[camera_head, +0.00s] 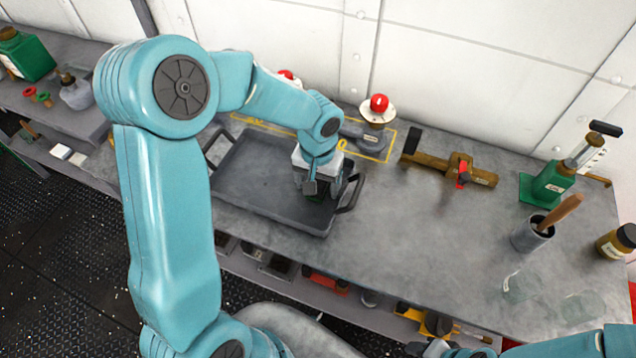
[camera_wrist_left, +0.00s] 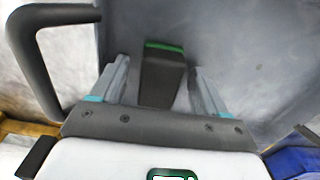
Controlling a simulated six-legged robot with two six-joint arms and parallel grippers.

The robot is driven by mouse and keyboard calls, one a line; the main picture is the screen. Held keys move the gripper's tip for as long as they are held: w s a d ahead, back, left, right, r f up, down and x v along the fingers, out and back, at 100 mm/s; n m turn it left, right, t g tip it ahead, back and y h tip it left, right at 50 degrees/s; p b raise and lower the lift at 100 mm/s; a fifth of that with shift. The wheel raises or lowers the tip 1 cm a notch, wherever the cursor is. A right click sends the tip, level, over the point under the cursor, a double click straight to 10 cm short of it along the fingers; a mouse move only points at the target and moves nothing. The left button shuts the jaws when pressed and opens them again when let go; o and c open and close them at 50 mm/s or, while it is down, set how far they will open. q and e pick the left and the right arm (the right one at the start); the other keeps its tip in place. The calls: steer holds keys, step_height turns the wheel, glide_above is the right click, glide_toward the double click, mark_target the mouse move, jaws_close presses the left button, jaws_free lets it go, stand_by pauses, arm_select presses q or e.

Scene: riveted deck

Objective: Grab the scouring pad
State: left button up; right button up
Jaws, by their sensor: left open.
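The scouring pad (camera_wrist_left: 163,75), a dark block with a green edge, stands in the grey tray (camera_head: 262,178). In the head view it is mostly hidden below my left gripper (camera_head: 322,192), with only a dark green bit showing. My left gripper is over the right part of the tray, pointing down. In the left wrist view my left gripper (camera_wrist_left: 160,82) is open, one finger on each side of the pad; I cannot tell whether they touch it. My right arm (camera_head: 580,345) enters at the bottom right, its jaw state unclear.
The tray's black handle (camera_head: 351,194) is close to the right of my left gripper. Behind stand a red-knobbed device (camera_head: 377,108) and a brown tool with a red part (camera_head: 455,172). A cup (camera_head: 532,234) and glass (camera_head: 520,285) stand right. The bench's middle right is clear.

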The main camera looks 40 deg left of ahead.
arm_select(q)
steer(key=c, duration=1.1)
